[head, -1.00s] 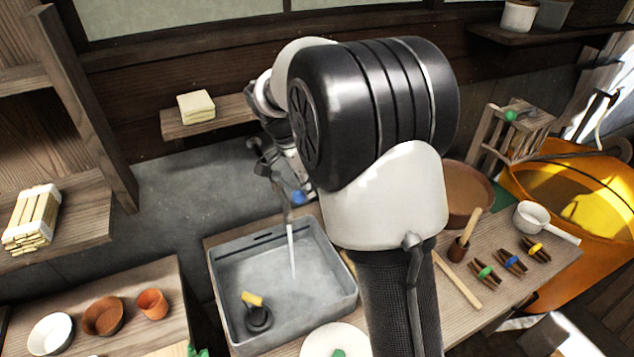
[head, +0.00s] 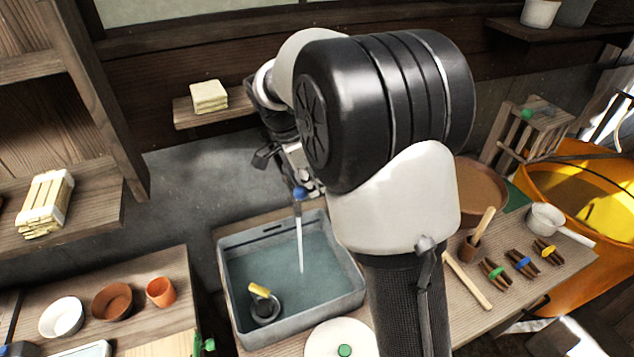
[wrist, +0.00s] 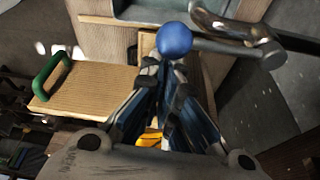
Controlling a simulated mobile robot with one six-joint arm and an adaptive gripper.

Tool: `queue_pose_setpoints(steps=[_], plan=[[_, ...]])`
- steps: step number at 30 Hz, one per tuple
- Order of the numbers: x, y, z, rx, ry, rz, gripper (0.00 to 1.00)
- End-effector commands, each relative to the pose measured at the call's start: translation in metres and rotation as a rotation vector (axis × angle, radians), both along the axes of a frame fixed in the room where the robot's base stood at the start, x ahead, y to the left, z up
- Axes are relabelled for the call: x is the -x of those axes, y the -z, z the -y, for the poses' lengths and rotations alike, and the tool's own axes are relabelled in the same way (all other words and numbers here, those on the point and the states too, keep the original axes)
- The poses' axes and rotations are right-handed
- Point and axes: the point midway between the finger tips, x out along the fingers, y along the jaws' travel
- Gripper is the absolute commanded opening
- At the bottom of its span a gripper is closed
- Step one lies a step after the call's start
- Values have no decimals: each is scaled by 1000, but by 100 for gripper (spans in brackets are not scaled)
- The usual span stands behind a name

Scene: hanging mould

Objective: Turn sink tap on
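The grey sink (head: 310,318) stands on the wooden counter, with bluish water in it. A thin white stream of water (head: 300,245) runs down into it from the tap. The tap's blue ball knob (head: 299,194) shows just above the stream, and also in the wrist view (wrist: 174,40), at the end of a metal lever joined to the metal tap (wrist: 235,25). My gripper (wrist: 165,72) is shut, its fingertips close together right beside the knob. I cannot tell whether they touch it. In the head view my arm hides most of the tap and gripper.
A black round object with a yellow handle (head: 262,300) sits in the sink. A white round plate (head: 330,335) lies in front. Bowls and a cup (head: 160,292) stand on the left bench. Tools and a brown basin (head: 480,190) are to the right.

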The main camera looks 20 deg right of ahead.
Motion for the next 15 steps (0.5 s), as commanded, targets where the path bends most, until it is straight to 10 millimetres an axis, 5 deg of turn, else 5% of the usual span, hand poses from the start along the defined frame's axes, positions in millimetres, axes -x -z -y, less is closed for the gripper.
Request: queue_pose_setpoints(steps=[7, 13, 15], plan=[[0, 3, 3, -6, -1, -3, 0], [0, 10, 35, -4, -2, 0, 0], [-3, -10, 29, -3, -10, 5, 0]])
